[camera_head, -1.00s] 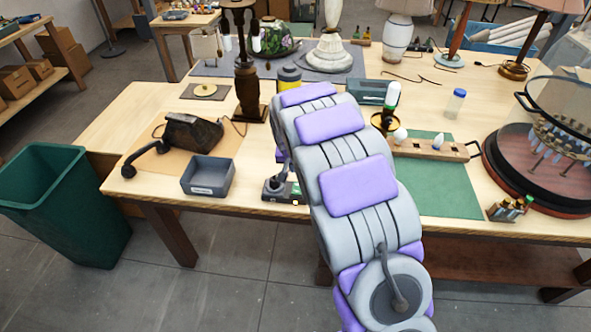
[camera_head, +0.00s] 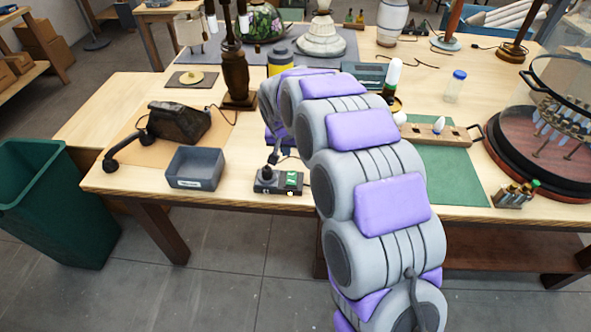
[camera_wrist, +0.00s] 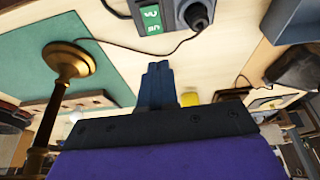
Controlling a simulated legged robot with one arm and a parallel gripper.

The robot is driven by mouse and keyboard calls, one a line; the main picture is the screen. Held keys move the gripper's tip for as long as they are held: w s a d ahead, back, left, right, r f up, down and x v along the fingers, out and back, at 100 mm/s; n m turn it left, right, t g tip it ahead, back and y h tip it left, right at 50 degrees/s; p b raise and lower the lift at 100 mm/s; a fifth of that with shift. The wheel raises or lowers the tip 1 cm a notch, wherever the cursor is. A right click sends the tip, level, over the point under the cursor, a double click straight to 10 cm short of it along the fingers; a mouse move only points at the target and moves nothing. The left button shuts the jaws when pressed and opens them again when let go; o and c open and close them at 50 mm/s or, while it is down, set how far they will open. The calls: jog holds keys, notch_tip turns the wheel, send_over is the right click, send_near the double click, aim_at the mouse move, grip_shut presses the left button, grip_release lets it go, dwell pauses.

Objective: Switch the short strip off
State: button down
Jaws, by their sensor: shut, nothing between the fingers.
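The short strip (camera_head: 266,189) lies at the front edge of the workbench, a small dark block with a black plug (camera_head: 272,160) standing in its left part. Its green switch (camera_head: 291,180) with white marks is at the right part. In the wrist view the green switch (camera_wrist: 151,18) and the plug (camera_wrist: 197,16) show at the top. My gripper (camera_wrist: 158,66) is shut and empty, its dark blue fingertips pointing toward the strip with a visible gap in the picture. I cannot tell the switch's position.
A grey bin (camera_head: 195,168) stands left of the strip. A dark lamp post (camera_head: 238,75) stands behind it. The green mat (camera_head: 452,178) lies to the right. A brass lamp part (camera_wrist: 66,62) stands left of my fingers in the wrist view.

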aim_at(289, 174)
jog(key=b+x, duration=0.1)
jog(key=x, duration=0.5)
jog(key=b+x, duration=0.2)
jog(key=x, duration=0.4)
jog(key=shift+s+f, duration=0.15)
jog(key=shift+f, duration=1.05)
jog(key=shift+s+b, duration=0.4)
jog(key=shift+s, duration=0.35)
